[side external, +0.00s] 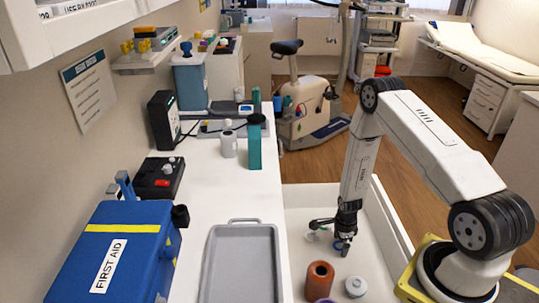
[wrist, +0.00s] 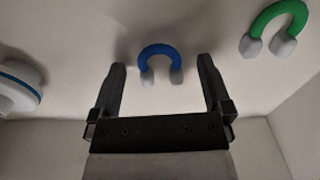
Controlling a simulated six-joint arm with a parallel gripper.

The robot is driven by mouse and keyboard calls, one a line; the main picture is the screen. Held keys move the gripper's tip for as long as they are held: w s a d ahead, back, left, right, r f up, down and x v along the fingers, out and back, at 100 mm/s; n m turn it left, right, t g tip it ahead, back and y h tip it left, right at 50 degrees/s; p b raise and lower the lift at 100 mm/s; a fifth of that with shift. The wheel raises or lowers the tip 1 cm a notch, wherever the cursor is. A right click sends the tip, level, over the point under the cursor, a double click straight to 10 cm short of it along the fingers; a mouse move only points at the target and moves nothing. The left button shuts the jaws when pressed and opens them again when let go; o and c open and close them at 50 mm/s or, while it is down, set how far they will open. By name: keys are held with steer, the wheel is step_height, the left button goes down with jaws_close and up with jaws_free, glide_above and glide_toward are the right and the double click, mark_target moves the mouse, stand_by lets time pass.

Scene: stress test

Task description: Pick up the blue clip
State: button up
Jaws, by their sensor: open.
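The blue clip (wrist: 160,47) is a U-shaped arch with two pale grey tips, lying on the pale floor of a white bin. In the wrist view it lies between my gripper's (wrist: 161,68) two dark fingers, slightly beyond their tips, with its open ends facing the gripper. The fingers are spread apart with nothing between them. In the side external view my gripper (side external: 330,238) is low inside the white bin (side external: 396,228), and the clip is small and partly hidden by the fingers there.
A green clip (wrist: 275,20) lies to the upper right in the wrist view, near a bin wall. A white round piece with a blue ring (wrist: 17,88) is at the left. An orange-brown cylinder (side external: 319,279) and a white jar (side external: 356,287) stand nearer the camera. A grey tray (side external: 242,262) lies left.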

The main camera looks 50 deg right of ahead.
steer(key=c, duration=1.3)
steer(key=shift+r, duration=0.1)
steer(key=shift+r, duration=0.65)
steer(key=s+a+r, duration=0.1)
steer(key=s+r, duration=0.3)
steer(key=s+a+r, duration=0.2)
steer(key=s+r, duration=0.1)
steer(key=s, duration=0.1)
steer(key=s+a+r, duration=0.2)
steer(key=s+r, duration=0.2)
steer(key=s, duration=0.1)
steer(key=shift+a+r, duration=0.25)
steer(key=shift+r, duration=0.05)
